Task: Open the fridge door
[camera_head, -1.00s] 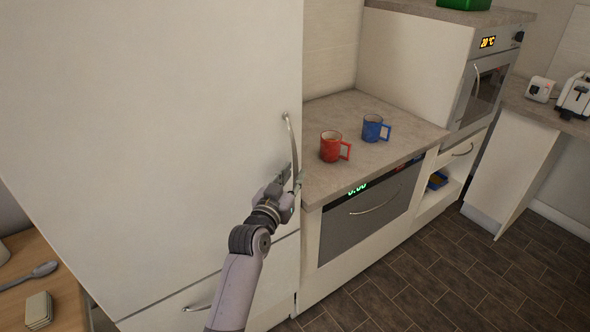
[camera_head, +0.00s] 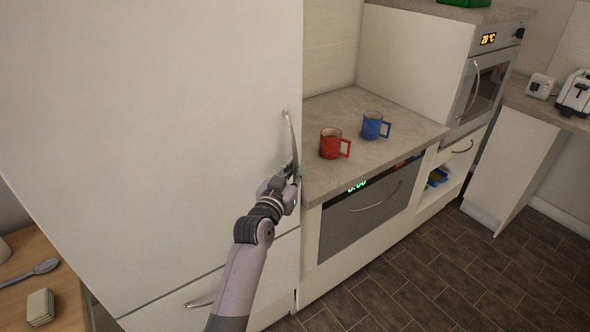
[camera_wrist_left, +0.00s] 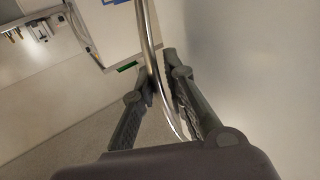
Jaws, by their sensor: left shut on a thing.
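The fridge door (camera_head: 160,130) is a large white panel filling the left of the head view, and it looks closed. Its curved metal handle (camera_head: 291,140) stands upright near the door's right edge. My left gripper (camera_head: 291,176) is at the lower part of the handle. In the left wrist view the handle (camera_wrist_left: 148,40) runs between the two dark fingers of that gripper (camera_wrist_left: 160,80), which are shut on it. The fingers hide part of the handle. My right gripper is not in view.
A counter (camera_head: 390,160) with a red mug (camera_head: 330,143) and a blue mug (camera_head: 372,125) stands right of the fridge. An oven (camera_head: 360,215) is below it. A wooden table (camera_head: 40,265) is at lower left. The floor (camera_head: 440,280) at lower right is clear.

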